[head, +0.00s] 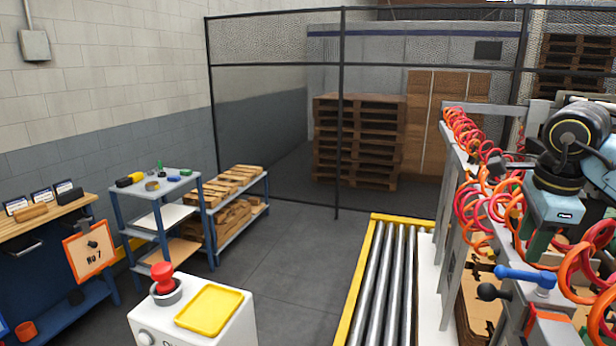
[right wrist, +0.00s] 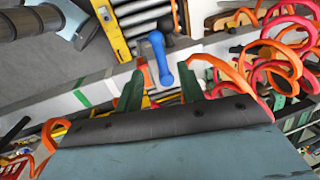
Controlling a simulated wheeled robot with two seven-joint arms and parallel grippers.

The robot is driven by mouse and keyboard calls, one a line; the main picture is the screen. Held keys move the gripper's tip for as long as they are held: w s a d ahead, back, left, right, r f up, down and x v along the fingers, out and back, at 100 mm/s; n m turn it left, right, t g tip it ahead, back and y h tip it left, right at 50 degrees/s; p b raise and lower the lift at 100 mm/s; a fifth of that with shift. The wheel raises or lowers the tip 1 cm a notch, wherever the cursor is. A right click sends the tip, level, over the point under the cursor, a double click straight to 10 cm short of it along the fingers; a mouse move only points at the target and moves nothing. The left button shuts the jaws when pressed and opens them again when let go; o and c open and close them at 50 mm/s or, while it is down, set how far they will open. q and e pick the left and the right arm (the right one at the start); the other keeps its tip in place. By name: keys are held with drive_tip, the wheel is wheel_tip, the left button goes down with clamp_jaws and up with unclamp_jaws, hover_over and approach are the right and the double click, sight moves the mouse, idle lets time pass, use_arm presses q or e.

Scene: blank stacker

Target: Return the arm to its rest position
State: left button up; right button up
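My right arm comes in at the right of the head view, and its gripper (head: 535,243) points down over the machine, with green fingers below a light-blue body. In the right wrist view the two green fingers of this gripper (right wrist: 160,88) stand apart with a gap between them. A blue handle (head: 525,277) sits on the machine just below the gripper. In the right wrist view the blue handle (right wrist: 160,58) shows between and beyond the fingertips, and no grip on it shows. My left gripper is in neither view.
Red and orange coiled hoses (head: 470,150) hang along the machine frame close around my right arm. A roller conveyor (head: 372,285) with yellow edges lies left of it. A white pedestal (head: 235,325) with a red button (head: 162,278) stands front left. The floor (head: 290,270) between is clear.

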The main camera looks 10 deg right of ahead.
sight(517, 271)
drive_tip(key=f, duration=0.4)
drive_tip(key=w+f, duration=0.1)
drive_tip(key=f, duration=0.1)
drive_tip(key=shift+d+f, duration=0.4)
drive_tip(key=shift+r, duration=0.1)
